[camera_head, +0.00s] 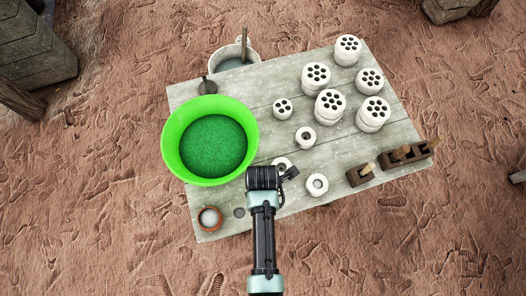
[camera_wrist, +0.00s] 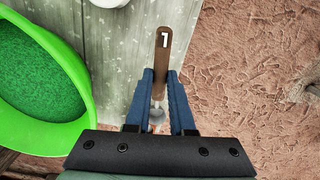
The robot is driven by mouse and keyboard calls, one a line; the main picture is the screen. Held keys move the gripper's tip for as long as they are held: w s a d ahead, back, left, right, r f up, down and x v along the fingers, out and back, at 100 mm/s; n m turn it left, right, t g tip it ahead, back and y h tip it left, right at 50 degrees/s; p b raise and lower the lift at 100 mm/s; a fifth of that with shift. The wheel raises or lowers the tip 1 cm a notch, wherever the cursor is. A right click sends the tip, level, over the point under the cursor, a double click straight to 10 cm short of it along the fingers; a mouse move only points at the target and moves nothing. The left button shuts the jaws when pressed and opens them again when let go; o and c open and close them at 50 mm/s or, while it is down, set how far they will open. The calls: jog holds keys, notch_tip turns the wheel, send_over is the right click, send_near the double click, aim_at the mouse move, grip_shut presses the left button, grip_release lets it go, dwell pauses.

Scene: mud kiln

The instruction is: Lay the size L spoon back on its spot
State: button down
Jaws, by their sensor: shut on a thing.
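My gripper (camera_wrist: 160,74) is shut on a spoon with a brown handle (camera_wrist: 163,45), seen in the wrist view. The handle bears a white mark that looks like a 1 or an upside-down L. The handle points away past the fingertips; a metal part shows between the blue fingers, nearer the palm. In the head view my gripper (camera_head: 268,180) is over the front part of the grey plank table (camera_head: 265,225), right of the green basin, and the spoon is hidden there. I cannot make out the spoon's spot.
A bright green basin (camera_head: 172,150) with green granules stands at the left. A white bucket (camera_head: 250,50) is behind. Several white holed cylinders (camera_head: 330,103) fill the middle and back right. Brown blocks with wooden pegs (camera_head: 360,177) line the right edge. A small brown pot (camera_head: 209,218) is front left.

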jog(key=shift+f+b, duration=3.4)
jog(key=shift+f, duration=0.5)
jog(key=shift+f, duration=0.2)
jog(key=shift+c, duration=0.7)
grip_release()
jog(key=shift+r+p, duration=3.05)
jog(key=shift+p, duration=0.1)
